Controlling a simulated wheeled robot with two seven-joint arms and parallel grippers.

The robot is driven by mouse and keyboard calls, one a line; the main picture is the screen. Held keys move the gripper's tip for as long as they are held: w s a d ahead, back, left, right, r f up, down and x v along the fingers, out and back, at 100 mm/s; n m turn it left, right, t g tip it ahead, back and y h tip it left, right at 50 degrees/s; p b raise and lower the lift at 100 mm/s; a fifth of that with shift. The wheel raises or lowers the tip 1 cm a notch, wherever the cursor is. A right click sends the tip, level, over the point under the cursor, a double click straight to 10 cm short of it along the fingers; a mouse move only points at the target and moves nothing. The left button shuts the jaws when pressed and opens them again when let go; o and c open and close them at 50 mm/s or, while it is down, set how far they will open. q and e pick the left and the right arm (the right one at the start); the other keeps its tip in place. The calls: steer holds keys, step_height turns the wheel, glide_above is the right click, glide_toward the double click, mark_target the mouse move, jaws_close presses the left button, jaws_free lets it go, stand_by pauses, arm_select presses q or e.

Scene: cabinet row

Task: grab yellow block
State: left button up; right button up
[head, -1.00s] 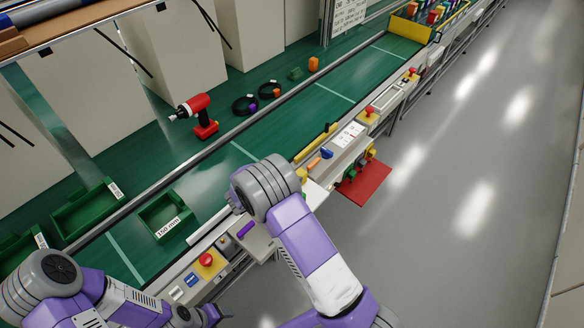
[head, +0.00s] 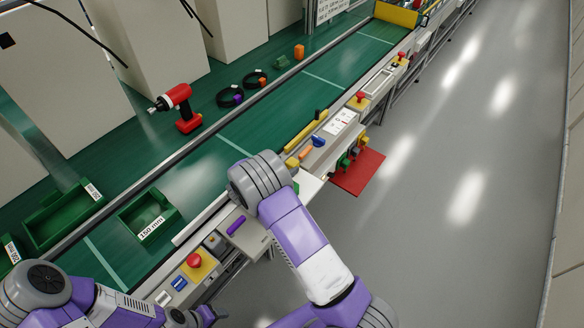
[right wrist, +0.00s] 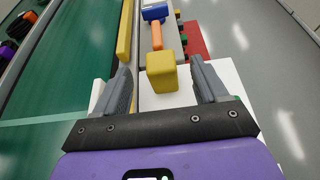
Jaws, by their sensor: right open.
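A small yellow block (head: 292,163) stands on the light ledge along the conveyor, just beyond my right wrist. In the right wrist view the yellow block (right wrist: 161,72) is ahead, between the two grey fingers in the picture. My right gripper (right wrist: 161,80) is open and empty, with a gap on each side of the block. I cannot tell whether the fingertips reach past its near face. In the head view my right wrist hides the fingers. A dark part of my left gripper (head: 212,313) shows at the bottom edge; its jaws are unclear.
Beyond the block lie an orange piece (right wrist: 156,36) and a blue piece (right wrist: 155,11). A long yellow bar (right wrist: 125,30) runs along the conveyor side. A red plate (head: 358,172) juts over the floor. A red button (head: 195,261) and green bins (head: 148,217) are nearer.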

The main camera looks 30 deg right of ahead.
steer(key=x, duration=0.2)
steer(key=shift+w+d+f, duration=0.15)
steer(key=shift+d+f, duration=0.1)
steer(key=shift+d, duration=0.05)
steer(key=shift+c, duration=0.4)
steer(key=shift+r, duration=0.1)
steer(key=c, duration=1.1)
